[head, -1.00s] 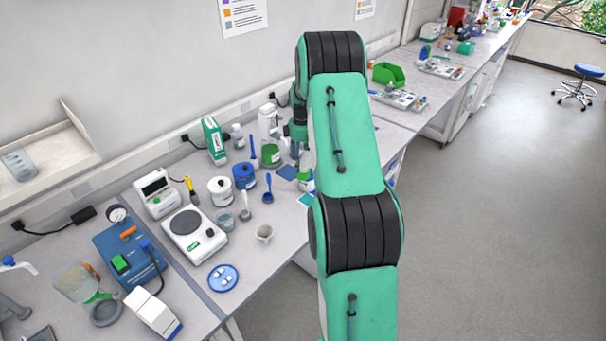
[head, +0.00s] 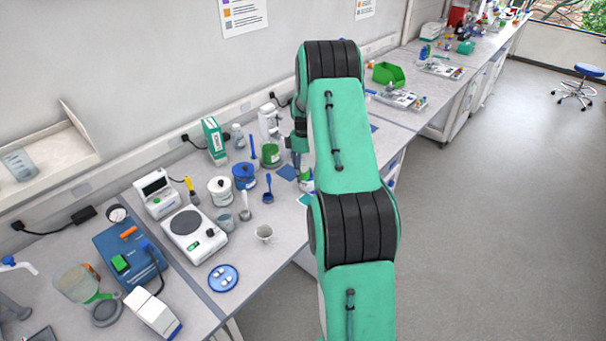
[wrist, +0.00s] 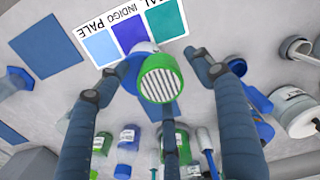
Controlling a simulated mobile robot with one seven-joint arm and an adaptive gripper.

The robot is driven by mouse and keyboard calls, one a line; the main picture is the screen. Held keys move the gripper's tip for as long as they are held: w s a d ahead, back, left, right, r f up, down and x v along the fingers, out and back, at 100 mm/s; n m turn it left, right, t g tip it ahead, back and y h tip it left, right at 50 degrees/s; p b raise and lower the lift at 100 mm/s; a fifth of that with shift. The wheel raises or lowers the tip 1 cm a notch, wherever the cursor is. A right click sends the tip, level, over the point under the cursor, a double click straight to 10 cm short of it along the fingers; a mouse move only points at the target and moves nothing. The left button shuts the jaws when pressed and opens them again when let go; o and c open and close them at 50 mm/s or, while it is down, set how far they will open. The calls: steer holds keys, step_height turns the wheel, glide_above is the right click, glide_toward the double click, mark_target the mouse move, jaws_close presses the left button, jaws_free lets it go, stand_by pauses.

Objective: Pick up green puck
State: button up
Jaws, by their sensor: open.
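A round green piece (wrist: 160,78) with a white ribbed face shows near the middle of the wrist view; I take it for the green puck. Something blue and white shows just behind it, and I cannot tell whether they are joined. My gripper (wrist: 153,66) is open, its dark blue fingers spread to the left and right of the green piece, with another finger below it. I see no contact. In the head view, a bit of green (head: 307,186) shows beside my arm, which hides most of that spot.
A colour card (wrist: 133,32) with blue, indigo and teal squares lies beyond the green piece. Blue-lidded (head: 244,176) and white-lidded jars (head: 221,191), a green container (head: 271,155) and a scale (head: 194,235) crowd the bench to the left. A blue square (wrist: 46,47) lies flat.

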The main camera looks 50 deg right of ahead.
mark_target(303, 169)
steer(key=c, duration=1.4)
steer(key=shift+r, duration=0.75)
step_height(303, 169, up, 2)
steer(key=shift+r, duration=0.15)
steer(key=s+a, duration=0.3)
steer(key=s, duration=0.1)
steer(key=s+a, duration=0.4)
steer(key=s+a+r, duration=0.1)
steer(key=s+a, duration=0.2)
steer(key=s, duration=0.1)
steer(key=shift+a+r+b, duration=0.1)
steer(key=shift+a+b, duration=0.15)
steer(key=shift+b, duration=0.05)
